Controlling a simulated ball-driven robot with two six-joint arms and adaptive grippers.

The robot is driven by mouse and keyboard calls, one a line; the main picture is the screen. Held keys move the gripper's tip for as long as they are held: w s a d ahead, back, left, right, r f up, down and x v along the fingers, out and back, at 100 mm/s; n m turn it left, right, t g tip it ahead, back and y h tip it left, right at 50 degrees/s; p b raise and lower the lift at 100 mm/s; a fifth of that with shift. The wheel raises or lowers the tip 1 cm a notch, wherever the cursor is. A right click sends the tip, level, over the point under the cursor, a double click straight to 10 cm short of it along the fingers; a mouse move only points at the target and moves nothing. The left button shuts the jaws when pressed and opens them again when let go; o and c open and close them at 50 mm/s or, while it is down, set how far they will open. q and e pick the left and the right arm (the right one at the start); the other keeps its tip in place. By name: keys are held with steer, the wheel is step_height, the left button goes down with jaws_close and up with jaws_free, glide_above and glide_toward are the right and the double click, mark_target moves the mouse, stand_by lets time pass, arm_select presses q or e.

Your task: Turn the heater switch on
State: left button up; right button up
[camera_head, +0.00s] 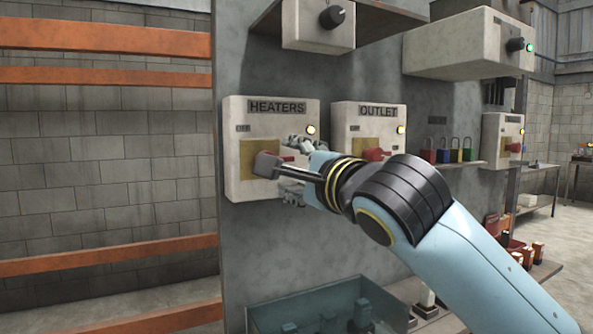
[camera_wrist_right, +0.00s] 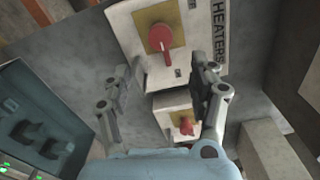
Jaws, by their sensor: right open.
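The HEATERS box (camera_head: 231,165) is mounted on the grey panel, with an OFF label at its upper left and a lit amber lamp (camera_head: 311,130). Its red switch handle (camera_wrist_right: 160,42) sits on a yellow plate (camera_wrist_right: 150,18) in the right wrist view and points down in that picture. In the head view the right gripper (camera_head: 293,168) is in front of the box's lower right, partly hidden. My left gripper is not in view.
The OUTLET box (camera_head: 395,115) with a red switch (camera_head: 376,154) is close on the right. A box with a black knob (camera_head: 332,16) hangs above. Several padlocks (camera_head: 445,155) stand on a shelf to the right. A bluish bin (camera_head: 270,315) is below.

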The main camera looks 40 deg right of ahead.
steer(key=shift+s, duration=0.3)
steer(key=shift+f, duration=0.1)
